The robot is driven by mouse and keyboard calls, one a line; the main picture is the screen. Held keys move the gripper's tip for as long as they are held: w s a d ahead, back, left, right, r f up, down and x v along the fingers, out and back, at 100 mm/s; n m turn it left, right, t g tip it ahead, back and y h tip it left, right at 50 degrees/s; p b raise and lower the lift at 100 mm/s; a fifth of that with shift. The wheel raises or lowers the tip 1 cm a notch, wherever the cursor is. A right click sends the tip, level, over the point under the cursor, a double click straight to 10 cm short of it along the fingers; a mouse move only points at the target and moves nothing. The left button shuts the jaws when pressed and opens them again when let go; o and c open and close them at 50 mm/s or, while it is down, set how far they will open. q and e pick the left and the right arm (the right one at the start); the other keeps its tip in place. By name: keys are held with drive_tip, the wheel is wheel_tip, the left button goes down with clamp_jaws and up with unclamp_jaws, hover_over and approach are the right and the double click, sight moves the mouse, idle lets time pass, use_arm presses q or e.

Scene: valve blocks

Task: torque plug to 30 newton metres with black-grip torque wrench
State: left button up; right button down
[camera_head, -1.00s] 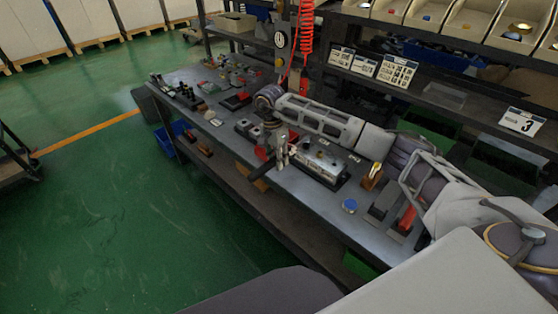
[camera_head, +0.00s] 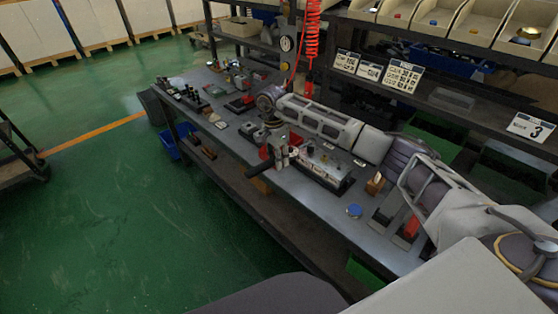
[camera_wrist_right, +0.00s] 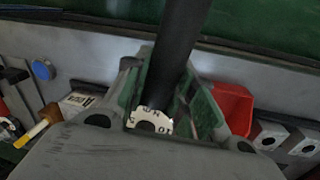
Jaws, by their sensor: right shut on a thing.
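My right gripper (camera_head: 282,157) is at the near edge of the bench, just left of a metal valve block (camera_head: 322,168). It is shut on the black-grip torque wrench. The wrench's black grip (camera_head: 258,170) sticks out past the bench's front edge. In the right wrist view the black grip (camera_wrist_right: 178,50) runs up between the fingers, with a white numbered dial (camera_wrist_right: 152,121) at its lower end. The wrench's head and the plug cannot be made out. My left gripper is not in view.
A blue round piece (camera_head: 354,211) and a small brown holder (camera_head: 375,183) are on the bench to the right. Green floor (camera_head: 110,220) lies open in front.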

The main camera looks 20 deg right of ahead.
drive_tip(key=shift+s+d+n, duration=0.2)
drive_tip(key=shift+s+n, duration=0.2)
drive_tip(key=shift+s, duration=0.15)
drive_tip(key=shift+s+d+n, duration=0.2)
drive_tip(key=shift+s+n, duration=0.2)
drive_tip(key=shift+s, duration=0.1)
drive_tip(key=shift+s, duration=0.15)
drive_tip(key=shift+r, duration=0.65)
idle(0.3)
idle(0.4)
